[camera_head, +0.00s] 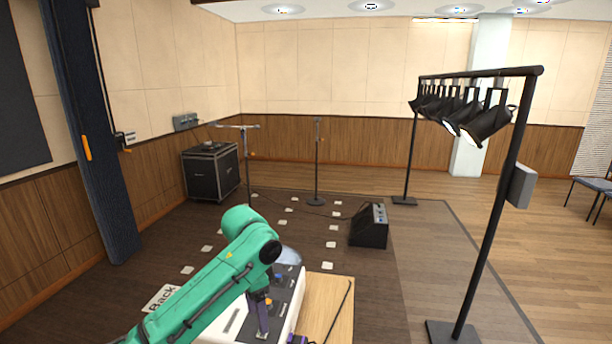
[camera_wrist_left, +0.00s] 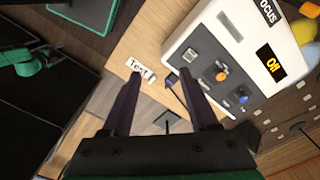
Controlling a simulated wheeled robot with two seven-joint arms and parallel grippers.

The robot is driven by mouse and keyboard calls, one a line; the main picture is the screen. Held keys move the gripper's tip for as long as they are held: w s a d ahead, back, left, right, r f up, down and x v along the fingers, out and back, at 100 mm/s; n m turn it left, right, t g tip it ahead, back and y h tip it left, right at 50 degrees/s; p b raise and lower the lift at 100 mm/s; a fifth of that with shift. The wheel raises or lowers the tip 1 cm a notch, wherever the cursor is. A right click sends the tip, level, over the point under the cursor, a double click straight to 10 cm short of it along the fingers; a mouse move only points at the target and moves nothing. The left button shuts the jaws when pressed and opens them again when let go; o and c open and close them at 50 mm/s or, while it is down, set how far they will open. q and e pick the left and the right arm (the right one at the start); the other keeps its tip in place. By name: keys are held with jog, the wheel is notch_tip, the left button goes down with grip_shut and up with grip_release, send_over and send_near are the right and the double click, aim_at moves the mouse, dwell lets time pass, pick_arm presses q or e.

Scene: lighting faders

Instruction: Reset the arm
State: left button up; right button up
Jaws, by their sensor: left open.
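My left arm reaches in from the lower left in the head view, green with dark joints. My left gripper (camera_head: 261,318) points down over the white control console (camera_head: 217,335). In the left wrist view the left gripper (camera_wrist_left: 160,85) shows two dark fingers spread apart with nothing between them.
A rack of black spotlights (camera_head: 480,72) stands at the right. A black case (camera_head: 210,172), microphone stands (camera_head: 317,165) and a floor monitor (camera_head: 369,228) stand beyond. The floor at the right is largely clear.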

pick_arm(q)
jog(key=s+d+f+n+t+h, duration=0.1)
jog(key=s+d+f+n+h, duration=0.2)
jog(key=s+f, duration=0.7)
jog(key=s+a+f+n+t+y, duration=0.1)
jog(key=s+a+f+n+y, duration=0.15)
jog(key=s+a, duration=0.45)
jog(key=s+a+f+n+t+y, duration=0.1)
jog(key=s+a+f+n, duration=0.3)
jog(key=a, duration=0.5)
notch_tip(320, 180, down, 25)
jog(key=s+g+b, duration=0.1)
jog(key=s+b, duration=0.2)
jog(key=s+a+f+g+b, duration=0.1)
jog(key=s+a+f, duration=0.1)
jog(key=s+f, duration=1.4)
jog(key=shift+s+a+f+m, duration=0.15)
jog(key=shift+a+f+m, duration=0.1)
jog(key=shift+m, duration=0.1)
pick_arm(e)
jog(key=f, duration=0.2)
jog(key=w+f, duration=0.1)
jog(key=f, duration=0.1)
jog(key=shift+w+f, duration=0.1)
jog(key=shift+f, duration=0.15)
